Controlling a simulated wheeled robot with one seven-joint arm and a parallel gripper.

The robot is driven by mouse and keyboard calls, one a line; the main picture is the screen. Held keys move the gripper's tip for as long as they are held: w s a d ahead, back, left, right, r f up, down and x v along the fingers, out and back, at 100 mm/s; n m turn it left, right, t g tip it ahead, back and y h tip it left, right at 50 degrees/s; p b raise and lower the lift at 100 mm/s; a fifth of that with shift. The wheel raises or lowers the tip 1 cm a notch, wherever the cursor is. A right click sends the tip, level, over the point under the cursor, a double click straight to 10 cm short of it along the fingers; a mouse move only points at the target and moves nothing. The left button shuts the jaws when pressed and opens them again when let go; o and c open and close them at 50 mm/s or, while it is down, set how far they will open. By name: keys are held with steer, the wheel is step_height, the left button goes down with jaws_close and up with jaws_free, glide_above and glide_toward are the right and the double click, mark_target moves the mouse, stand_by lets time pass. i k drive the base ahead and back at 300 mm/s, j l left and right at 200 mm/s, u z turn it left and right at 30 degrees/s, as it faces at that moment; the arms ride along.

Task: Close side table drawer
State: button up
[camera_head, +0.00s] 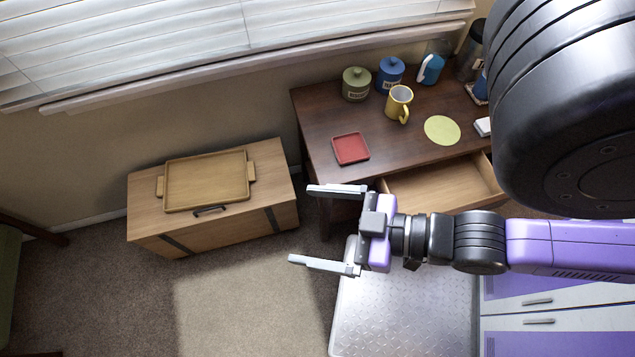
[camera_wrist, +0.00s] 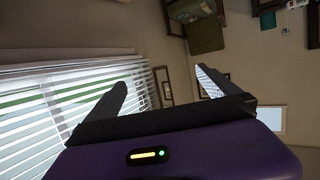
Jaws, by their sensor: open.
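The side table (camera_head: 318,133) is dark brown wood and stands against the wall below the window. Its drawer (camera_head: 450,184) is pulled open toward me, and its pale wooden inside shows and looks empty. My arm and gripper hide part of the drawer's front and left side. My gripper (camera_head: 324,228) is open and empty, to the left of the drawer and in front of the table's left end, with its fingers pointing left. In the wrist view my two fingers (camera_wrist: 163,88) are spread with nothing between them; the drawer is not in that view.
On the tabletop are a red tray (camera_head: 351,148), a yellow mug (camera_head: 398,103), a green disc (camera_head: 442,130), a green jar (camera_head: 356,84) and a blue jar (camera_head: 390,75). A wooden chest (camera_head: 275,160) carrying a tray (camera_head: 207,181) stands left. Carpet (camera_head: 240,300) is clear in front of it.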

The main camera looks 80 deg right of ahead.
mark_target(451, 187)
steer(key=k+l, duration=0.25)
steer(key=k, duration=0.2)
steer(key=k+l, duration=0.25)
steer(key=k, duration=0.2)
steer(key=k+l, duration=0.25)
steer(key=k, duration=0.25)
steer(key=k+l+z, duration=0.1)
steer(key=k+l, duration=0.15)
steer(key=k, duration=0.2)
